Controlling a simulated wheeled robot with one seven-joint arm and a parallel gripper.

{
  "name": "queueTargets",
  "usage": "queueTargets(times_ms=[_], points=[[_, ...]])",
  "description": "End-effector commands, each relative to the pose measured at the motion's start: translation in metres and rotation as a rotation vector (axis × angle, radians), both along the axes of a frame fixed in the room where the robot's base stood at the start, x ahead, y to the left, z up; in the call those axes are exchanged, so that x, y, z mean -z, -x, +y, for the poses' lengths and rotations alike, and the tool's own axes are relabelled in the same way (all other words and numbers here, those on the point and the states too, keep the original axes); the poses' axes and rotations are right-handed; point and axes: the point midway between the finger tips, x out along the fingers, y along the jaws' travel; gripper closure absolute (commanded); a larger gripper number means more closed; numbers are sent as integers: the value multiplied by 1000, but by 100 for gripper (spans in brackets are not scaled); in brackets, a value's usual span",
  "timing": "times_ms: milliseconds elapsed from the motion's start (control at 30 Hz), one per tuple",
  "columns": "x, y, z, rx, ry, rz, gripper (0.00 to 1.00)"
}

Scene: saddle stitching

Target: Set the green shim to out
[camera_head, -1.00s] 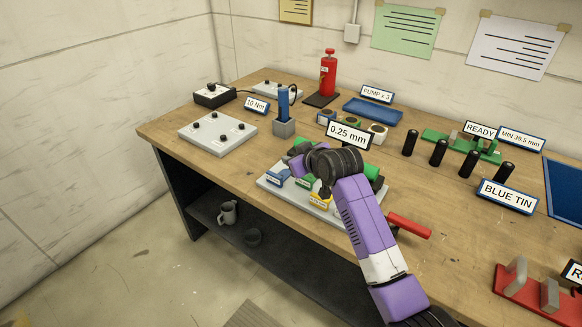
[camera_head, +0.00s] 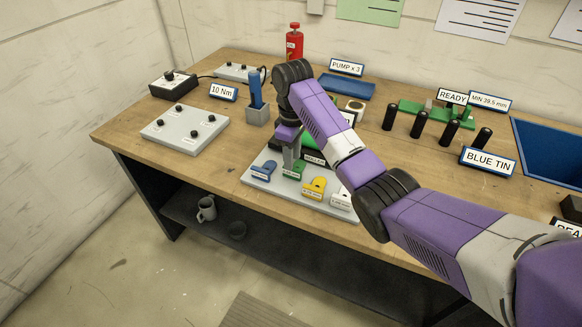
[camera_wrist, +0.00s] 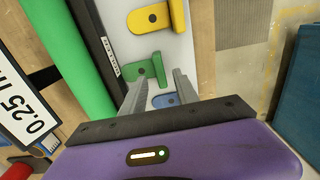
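The green shim (camera_head: 292,171) is a small tabbed piece on a pale grey board (camera_head: 286,193), between the blue shim (camera_head: 263,170) and the yellow shim (camera_head: 314,187). My gripper (camera_head: 290,157) points down just above the green shim and partly hides it. In the wrist view the green shim (camera_wrist: 141,70) shows its raised tab between the tips of my gripper (camera_wrist: 158,80). The fingers are apart, with gaps beside the tab; whether either touches it I cannot tell. The blue shim is partly hidden behind the fingers there.
A white shim (camera_head: 341,201) sits at the board's right end. A green roller (camera_wrist: 68,55) lies behind the shims. The "0.25 mm" sign (camera_wrist: 24,104) stands near the gripper. My arm hides the bench to the right of the board.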

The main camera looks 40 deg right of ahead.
Motion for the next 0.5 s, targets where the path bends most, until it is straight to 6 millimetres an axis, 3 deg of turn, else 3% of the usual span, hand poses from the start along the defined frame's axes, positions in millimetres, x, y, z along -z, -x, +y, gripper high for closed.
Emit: queueTargets(times_ms=[300, 500], points=[[44, 0, 0, 2, 0, 1, 64], [54, 0, 0, 1, 1, -1, 64]])
